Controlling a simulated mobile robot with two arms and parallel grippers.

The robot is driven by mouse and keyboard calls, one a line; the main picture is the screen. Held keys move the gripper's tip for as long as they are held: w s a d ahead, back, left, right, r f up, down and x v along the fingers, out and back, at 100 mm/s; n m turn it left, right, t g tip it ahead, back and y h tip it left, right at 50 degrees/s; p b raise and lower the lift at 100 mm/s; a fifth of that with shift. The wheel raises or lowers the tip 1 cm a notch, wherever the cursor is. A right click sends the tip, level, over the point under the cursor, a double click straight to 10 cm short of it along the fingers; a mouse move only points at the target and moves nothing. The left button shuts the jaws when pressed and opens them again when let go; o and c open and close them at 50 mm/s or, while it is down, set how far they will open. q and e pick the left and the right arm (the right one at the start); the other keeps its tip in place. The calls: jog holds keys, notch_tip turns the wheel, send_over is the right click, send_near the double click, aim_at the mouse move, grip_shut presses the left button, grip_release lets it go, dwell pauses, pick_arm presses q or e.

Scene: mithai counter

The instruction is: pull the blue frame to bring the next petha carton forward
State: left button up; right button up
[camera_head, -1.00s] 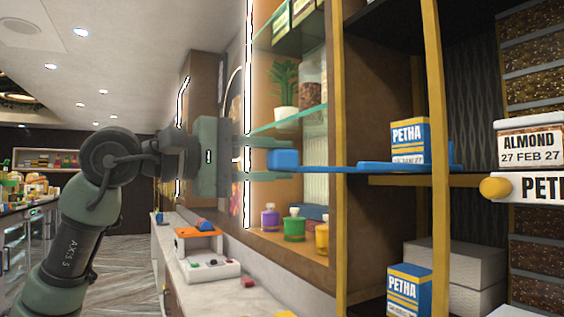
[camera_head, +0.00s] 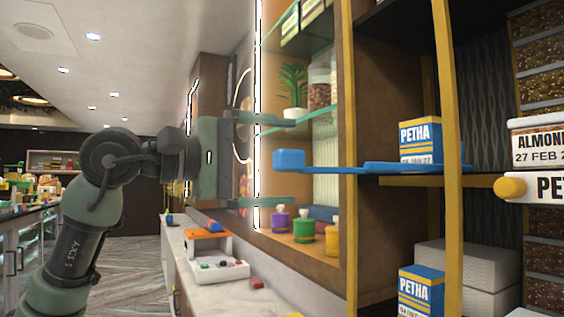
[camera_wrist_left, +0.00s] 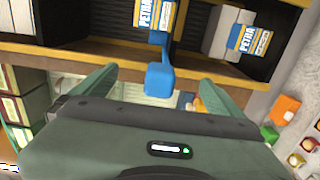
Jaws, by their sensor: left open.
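The blue frame (camera_head: 345,167) lies along the shelf level, with a thick blue block at its left end sticking out past the shelf edge. A blue and white petha carton (camera_head: 421,143) stands upright at its far right part. My left gripper (camera_head: 286,161) is open, its upper and lower fingers well apart, with the blue end block near the fingertips. In the left wrist view the blue block (camera_wrist_left: 159,81) lies between the two fingers, touching neither that I can see. A petha carton (camera_wrist_left: 154,14) shows beyond it. My right gripper is in neither view.
Another petha carton (camera_head: 421,291) stands on a lower shelf beside white boxes (camera_head: 466,275). Yellow uprights (camera_head: 447,80) flank the shelf. Colored bottles (camera_head: 303,226) stand below the gripper. A white counter (camera_head: 225,285) runs at lower left.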

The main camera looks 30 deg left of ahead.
pick_arm(q)
jog(key=v, duration=0.7)
jog(key=shift+a+b, duration=0.15)
jog(key=shift+b, duration=0.2)
jog(key=shift+s, duration=0.15)
